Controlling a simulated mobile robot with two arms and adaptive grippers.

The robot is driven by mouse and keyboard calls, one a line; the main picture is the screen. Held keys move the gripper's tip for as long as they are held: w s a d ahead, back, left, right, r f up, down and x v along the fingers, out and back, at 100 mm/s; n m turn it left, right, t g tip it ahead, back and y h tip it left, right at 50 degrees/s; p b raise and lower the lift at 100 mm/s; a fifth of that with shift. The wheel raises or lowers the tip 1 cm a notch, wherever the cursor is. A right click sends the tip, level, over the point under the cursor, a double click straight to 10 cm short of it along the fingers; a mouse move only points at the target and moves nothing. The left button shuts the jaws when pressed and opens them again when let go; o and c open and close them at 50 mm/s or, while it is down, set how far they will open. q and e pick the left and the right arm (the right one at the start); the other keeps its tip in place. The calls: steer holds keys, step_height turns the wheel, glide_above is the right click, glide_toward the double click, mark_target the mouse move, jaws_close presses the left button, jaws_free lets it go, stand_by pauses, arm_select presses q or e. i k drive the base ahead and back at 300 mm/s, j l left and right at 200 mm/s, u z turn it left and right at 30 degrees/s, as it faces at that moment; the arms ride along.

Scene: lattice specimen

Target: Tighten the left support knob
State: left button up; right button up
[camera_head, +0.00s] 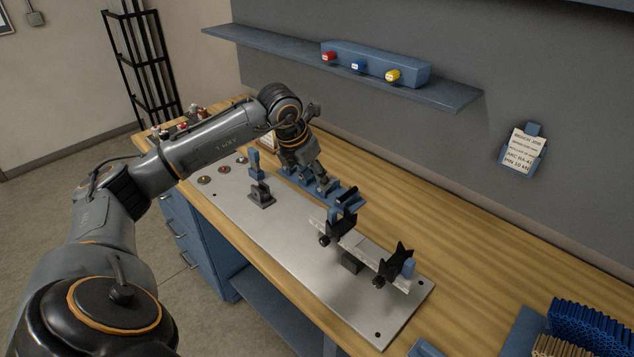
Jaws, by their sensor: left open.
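A fixture stands on a grey metal plate (225,205) on the wooden bench. It has a light bar (361,244) between a left support (341,226) and a right support (400,262). A small dark round knob, which looks like the left support knob (324,241), sits low on the front of the left support. A similar right knob (379,283) is on the right support. My left gripper (320,183) is open, pointing down over a blue rack behind the fixture, apart from the left knob. Its fingertips are small and partly merge with the rack. My right gripper is out of view.
The blue rack (349,197) lies along the plate's back edge. A dark bracket (262,195) and several round buttons (204,180) are on the plate's left. Blue and tan lattice pieces (588,327) are at lower right. A wall shelf (455,98) hangs above; bare wood (440,225) lies behind the plate.

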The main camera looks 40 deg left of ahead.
mark_target(324, 240)
steer(key=u, duration=1.2)
